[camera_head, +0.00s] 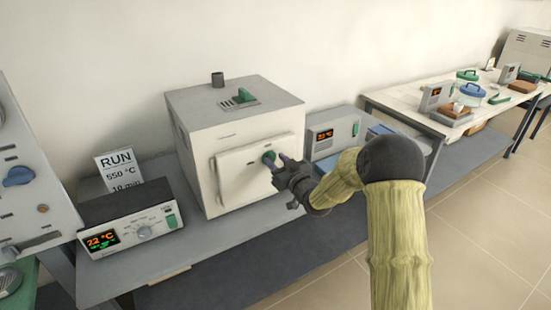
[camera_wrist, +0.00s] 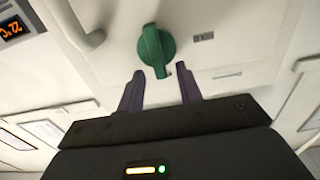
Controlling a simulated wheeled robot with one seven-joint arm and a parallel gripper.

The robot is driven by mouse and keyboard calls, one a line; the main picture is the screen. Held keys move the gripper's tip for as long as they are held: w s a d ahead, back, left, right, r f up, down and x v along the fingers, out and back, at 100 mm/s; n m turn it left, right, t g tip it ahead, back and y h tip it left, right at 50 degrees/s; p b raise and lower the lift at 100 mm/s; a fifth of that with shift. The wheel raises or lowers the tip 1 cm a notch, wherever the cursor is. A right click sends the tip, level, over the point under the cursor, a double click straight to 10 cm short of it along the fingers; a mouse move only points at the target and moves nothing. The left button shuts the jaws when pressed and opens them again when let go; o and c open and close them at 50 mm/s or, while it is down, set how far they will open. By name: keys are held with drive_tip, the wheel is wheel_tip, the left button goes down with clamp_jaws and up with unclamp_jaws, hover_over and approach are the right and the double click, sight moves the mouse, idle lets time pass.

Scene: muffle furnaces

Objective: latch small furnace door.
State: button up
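The small furnace (camera_head: 235,140) is a white box on the grey bench, and its front door (camera_head: 240,180) looks closed against the body. A green latch knob (camera_head: 269,157) sits on the door's right side. In the wrist view the knob (camera_wrist: 157,48) is a green disc with a raised grip, tilted a little from the picture's vertical. My gripper (camera_head: 277,165) is at the door front, close to the knob. In the wrist view its two dark fingers (camera_wrist: 160,85) are apart, with the knob's lower tip just beyond and between them. Nothing is held.
A control box (camera_head: 130,222) with a 22 °C display and a RUN sign (camera_head: 122,170) stand left of the furnace. Another grey unit (camera_head: 333,135) stands right of it. A pale handle (camera_wrist: 85,35) shows left in the wrist view. Open floor (camera_head: 480,220) lies to the right.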

drive_tip(key=shift+w+a, duration=0.35)
drive_tip(key=shift+w, duration=0.2)
clamp_jaws()
